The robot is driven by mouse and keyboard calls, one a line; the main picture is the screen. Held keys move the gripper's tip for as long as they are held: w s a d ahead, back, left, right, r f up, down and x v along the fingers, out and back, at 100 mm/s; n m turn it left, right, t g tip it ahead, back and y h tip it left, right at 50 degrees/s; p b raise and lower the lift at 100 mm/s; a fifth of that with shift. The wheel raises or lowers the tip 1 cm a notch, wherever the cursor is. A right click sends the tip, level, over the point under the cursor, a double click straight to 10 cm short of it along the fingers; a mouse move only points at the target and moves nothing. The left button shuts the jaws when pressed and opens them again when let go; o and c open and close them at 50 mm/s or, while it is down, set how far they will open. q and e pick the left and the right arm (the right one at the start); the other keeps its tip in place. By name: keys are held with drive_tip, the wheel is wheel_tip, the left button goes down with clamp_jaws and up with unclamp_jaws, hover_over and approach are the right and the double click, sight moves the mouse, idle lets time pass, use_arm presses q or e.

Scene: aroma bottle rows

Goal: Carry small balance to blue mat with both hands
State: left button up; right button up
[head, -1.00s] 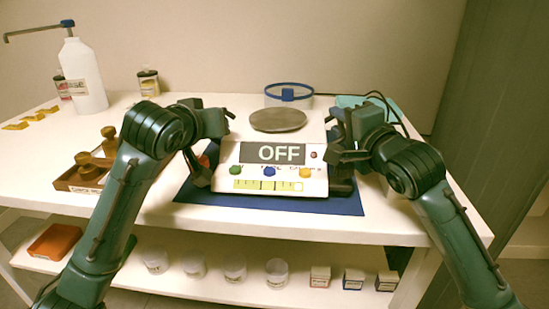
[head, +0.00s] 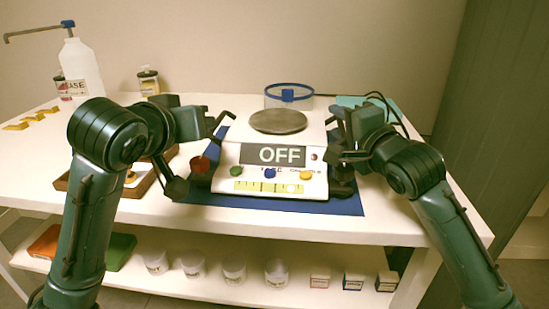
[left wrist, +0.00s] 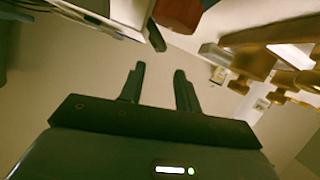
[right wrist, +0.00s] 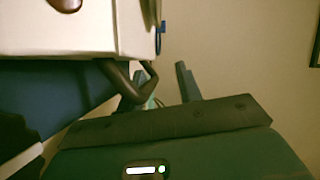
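The small balance (head: 271,186), white with an "OFF" display and a round grey pan (head: 278,122), sits on the blue mat (head: 335,205). The mat shows along its front and at the left. My left gripper (head: 198,155) is open and empty, left of the balance and apart from it. The left wrist view shows a gap between its fingers (left wrist: 158,85). My right gripper (head: 336,132) is at the balance's right side. In the right wrist view its fingers (right wrist: 162,90) are apart, with a dark handle (right wrist: 118,78) of the balance close to the left finger; contact is unclear.
A reddish round object (head: 200,164) stands between my left gripper and the balance. A wooden tray (head: 150,178) is partly hidden behind my left arm. A blue-rimmed clear ring (head: 289,101) stands behind the pan. A white bottle (head: 83,80) is at the back left.

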drive_tip(key=shift+a+f, duration=0.15)
drive_tip(key=shift+f, duration=0.55)
drive_tip(key=shift+s, duration=0.3)
use_arm(q)
drive_tip(key=shift+s, duration=0.2)
use_arm(e)
drive_tip(key=v, duration=0.4)
drive_tip(key=r+v, duration=0.1)
drive_tip(key=v, duration=0.2)
drive_tip(key=shift+s+d+r, duration=0.2)
drive_tip(key=shift+d+r, duration=0.05)
drive_tip(key=shift+d, duration=0.1)
